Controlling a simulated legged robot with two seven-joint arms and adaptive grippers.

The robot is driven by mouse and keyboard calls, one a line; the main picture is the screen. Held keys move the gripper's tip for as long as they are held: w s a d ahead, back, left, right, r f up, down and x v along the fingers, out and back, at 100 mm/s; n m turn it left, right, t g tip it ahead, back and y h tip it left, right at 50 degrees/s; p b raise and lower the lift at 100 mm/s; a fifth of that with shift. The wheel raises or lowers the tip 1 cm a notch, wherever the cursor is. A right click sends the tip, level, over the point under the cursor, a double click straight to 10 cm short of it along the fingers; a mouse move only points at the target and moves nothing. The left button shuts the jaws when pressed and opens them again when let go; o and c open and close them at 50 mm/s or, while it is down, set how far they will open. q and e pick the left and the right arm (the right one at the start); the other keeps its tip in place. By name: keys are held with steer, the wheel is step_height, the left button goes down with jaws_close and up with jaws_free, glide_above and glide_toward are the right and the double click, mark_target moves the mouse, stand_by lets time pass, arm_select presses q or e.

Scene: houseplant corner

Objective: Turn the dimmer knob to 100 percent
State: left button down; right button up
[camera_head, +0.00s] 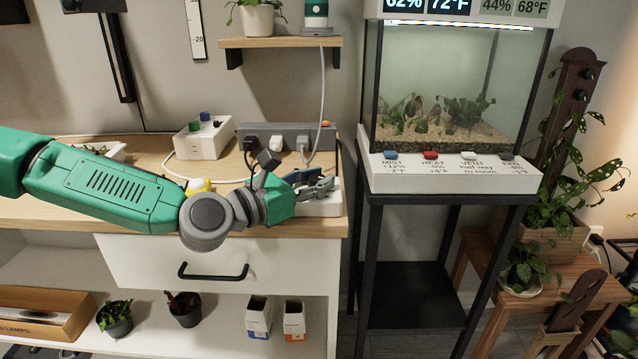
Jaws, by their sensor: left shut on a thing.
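My green left arm reaches in from the left over the wooden worktop. My left gripper (318,186) is at the worktop's right end, just above a low white box (322,207) that looks like the dimmer. Its fingers are closed on the dimmer knob, which they hide almost wholly. The knob's pointer and any percent marks cannot be read. My right gripper is not in view.
Behind the gripper lies a grey power strip (262,131) with plugs and cables. A white box with blue and green knobs (203,138) stands left of it. A glass terrarium (448,90) on a black stand is to the right, across a narrow gap.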

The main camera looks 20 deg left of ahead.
arm_select(q)
steer(key=c, duration=1.2)
jaws_free()
steer(key=shift+a, duration=0.2)
steer(key=shift+s+a, duration=0.1)
steer(key=shift+s, duration=0.05)
steer(key=v, duration=1)
steer(key=shift+a+f, duration=0.1)
steer(key=shift+a, duration=0.15)
steer(key=shift+s+a, duration=0.25)
steer(key=shift+s, duration=0.4)
